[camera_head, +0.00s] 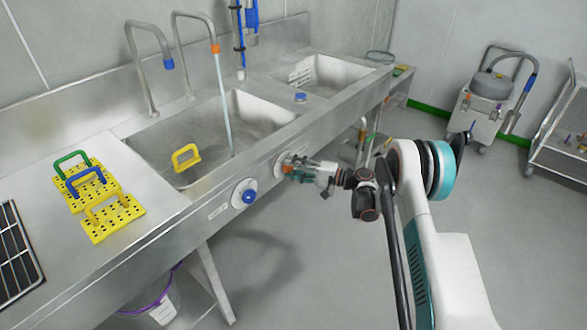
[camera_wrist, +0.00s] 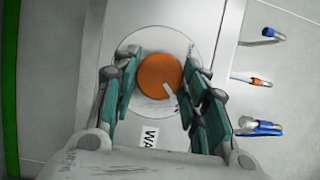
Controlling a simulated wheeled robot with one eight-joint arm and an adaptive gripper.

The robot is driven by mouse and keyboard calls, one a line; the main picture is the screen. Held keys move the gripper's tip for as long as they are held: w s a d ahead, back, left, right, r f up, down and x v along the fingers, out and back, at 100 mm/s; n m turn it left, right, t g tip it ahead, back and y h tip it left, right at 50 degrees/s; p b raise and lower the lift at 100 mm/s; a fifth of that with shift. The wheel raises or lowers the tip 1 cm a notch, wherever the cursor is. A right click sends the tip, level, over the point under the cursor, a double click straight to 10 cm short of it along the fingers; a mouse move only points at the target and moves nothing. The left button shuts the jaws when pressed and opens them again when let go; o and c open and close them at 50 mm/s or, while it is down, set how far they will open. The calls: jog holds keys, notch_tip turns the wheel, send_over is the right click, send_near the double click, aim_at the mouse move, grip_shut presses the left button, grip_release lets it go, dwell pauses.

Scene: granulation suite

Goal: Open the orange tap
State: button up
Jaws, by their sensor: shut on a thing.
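The orange tap (camera_wrist: 160,76) is a round orange knob with a pale pointer mark on a round metal plate, on the front face of the sink unit. In the wrist view my gripper (camera_wrist: 162,100) has its teal fingers on either side of the knob, shut on it. In the head view my gripper (camera_head: 288,168) is at the sink front and hides most of the knob. The spout with the orange tip (camera_head: 215,48) stands over the left basin, and a pale blue stream of water (camera_head: 224,100) runs from it into the basin.
A blue knob (camera_head: 249,196) is on the sink front to the left. A blue-tipped spout (camera_head: 168,64) stands beside the orange-tipped one. Yellow perforated plates (camera_head: 115,219) lie on the counter.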

jog(key=o, duration=1.1)
jog(key=shift+c, duration=0.2)
jog(key=shift+d, duration=0.15)
jog(key=v, duration=1.1)
jog(key=shift+d, duration=0.35)
jog(key=shift+s+f, duration=0.1)
jog(key=shift+s, duration=0.05)
